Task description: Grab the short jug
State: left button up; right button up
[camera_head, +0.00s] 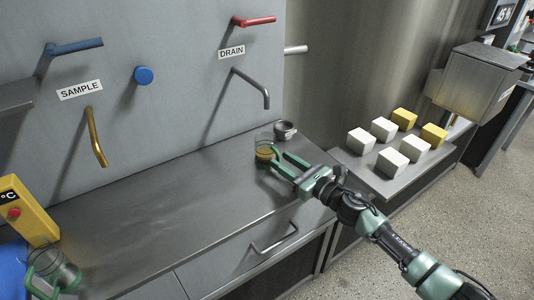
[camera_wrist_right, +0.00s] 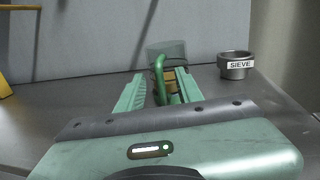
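The short jug (camera_head: 264,142) is a clear cup with a green handle and yellow-brown contents low in it. It stands upright on the grey counter below the drain spout, and also shows in the right wrist view (camera_wrist_right: 167,48). My right gripper (camera_head: 277,162) reaches to it from the right. In the wrist view its fingers (camera_wrist_right: 160,84) are apart, with the green handle between them and a gap on the left side. Whether a finger touches the handle cannot be told. My left gripper is not in view.
A grey sieve cup (camera_head: 285,131) stands just beside the jug, toward the wall. Another clear jug with a green handle (camera_head: 57,272) stands at the lower left, near a yellow device (camera_head: 29,212). The drain spout (camera_head: 252,86) hangs above. The counter's middle (camera_head: 170,210) is clear.

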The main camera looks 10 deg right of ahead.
aim_at(269, 155)
jog(key=x, duration=0.2)
jog(key=shift+w+a, duration=0.15)
jog(key=shift+w, duration=0.15)
grip_shut()
dwell(1.2)
